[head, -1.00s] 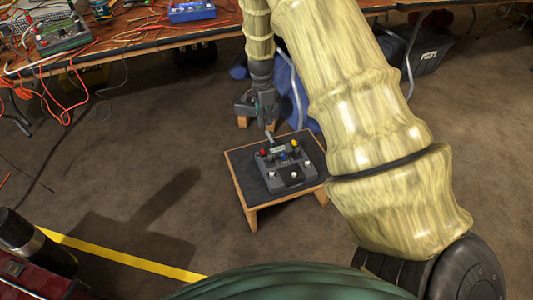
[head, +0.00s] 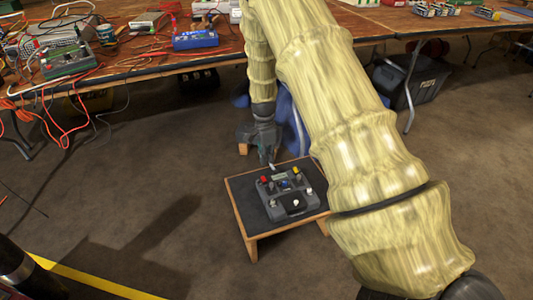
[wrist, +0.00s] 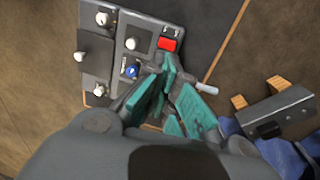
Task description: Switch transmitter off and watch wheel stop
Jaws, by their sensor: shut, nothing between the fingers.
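The transmitter (head: 289,203) is a dark grey box with red, blue, yellow and white controls and a small display. It lies on a low wooden stand (head: 236,201) with a dark top. In the wrist view the transmitter (wrist: 97,68) shows white knobs, a blue knob and a red control. My gripper (head: 266,158) points down at the transmitter's far edge, its teal fingers (wrist: 178,98) shut and empty. I cannot tell whether they touch it. A pale stub (wrist: 207,88) is beside the fingers. I cannot make out a wheel clearly.
A grey block (wrist: 283,113) with wooden pieces under it sits beyond the stand, near blue cloth. A cluttered workbench (head: 150,73) with cables runs across the back. A black bin (head: 412,82) is under it. Floor left of the stand is clear up to a yellow line (head: 95,279).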

